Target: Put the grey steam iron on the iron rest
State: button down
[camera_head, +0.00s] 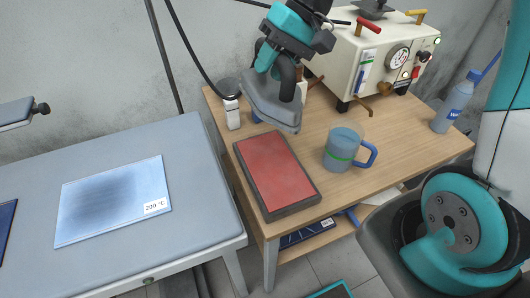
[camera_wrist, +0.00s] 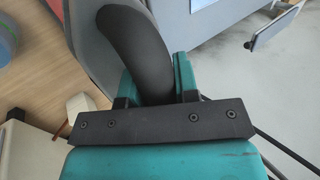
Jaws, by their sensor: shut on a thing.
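The grey steam iron (camera_head: 268,108) hangs from my gripper (camera_head: 286,66) in the head view, above the back left part of the wooden table. My gripper is shut on its dark curved handle, which also shows in the wrist view (camera_wrist: 143,48). The iron is raised and its sole faces down, slightly tilted. The iron rest, seemingly the red pad in a dark frame (camera_head: 275,171), lies flat on the table's left side, in front of and below the iron. Its top is bare. In the wrist view much of the iron is hidden by the handle and my gripper.
A mug with a blue handle (camera_head: 343,149) stands right of the red pad. A cream machine with a gauge (camera_head: 377,60) stands behind, and a blue bottle (camera_head: 455,103) at right. A white bottle (camera_head: 232,112) is close left of the iron. The ironing board (camera_head: 195,190) adjoins at left.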

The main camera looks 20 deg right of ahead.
jog(key=shift+w+a+r, duration=0.1)
jog(key=shift+w+r, duration=0.05)
jog(key=shift+f, duration=0.3)
notch_tip(320, 180, down, 19)
jog(key=shift+w+a, duration=0.1)
dwell(0.3)
jog(key=shift+f, duration=0.15)
jog(key=c, duration=0.9)
grip_release()
jog(key=shift+f, duration=0.1)
jog(key=shift+o, duration=0.2)
